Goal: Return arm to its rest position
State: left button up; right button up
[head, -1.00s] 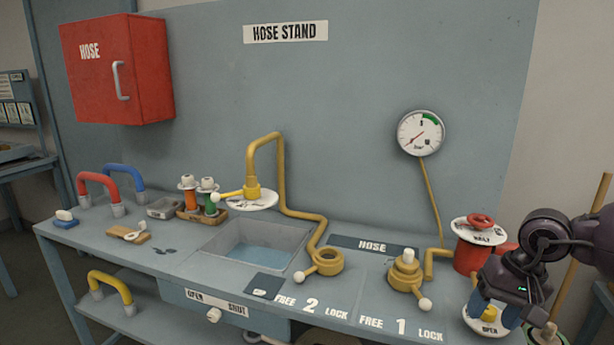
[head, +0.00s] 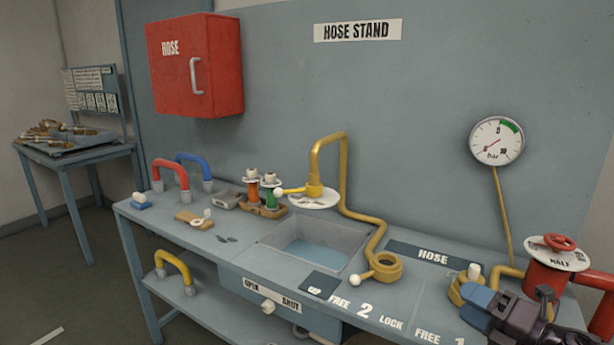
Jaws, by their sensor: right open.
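My right gripper (head: 482,302) shows at the lower right of the head view, in front of the right end of the hose stand bench (head: 235,240). Its blue fingertips point left and stand apart, with nothing seen between them. It covers part of the yellow fitting (head: 468,285) at position 1; whether it touches that fitting I cannot tell. The red valve (head: 548,275) with a red handwheel and a round white plate stands behind the gripper. My left gripper is not in view.
A red hose cabinet (head: 195,65) and a pressure gauge (head: 497,141) are on the wall panel.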

jog(key=s+d+f+m+h, duration=0.1)
jog(key=s+f+m+h, duration=0.3)
jog(key=f+m, duration=0.5)
jog(key=s+f+m+h, duration=0.4)
jog(key=f+m, duration=0.4)
jog(key=m, duration=0.3)
jog(key=s+a+f+m+g+h, duration=0.2)
jog(key=s+f+m, duration=0.6)
jog(key=s, duration=0.8)
notch_tip(320, 180, down, 3)
jog(key=shift+s+a+r+g+h+p, duration=0.15)
jog(key=shift+a+g+h+p, duration=0.15)
jog(key=shift+a+g+p, duration=0.2)
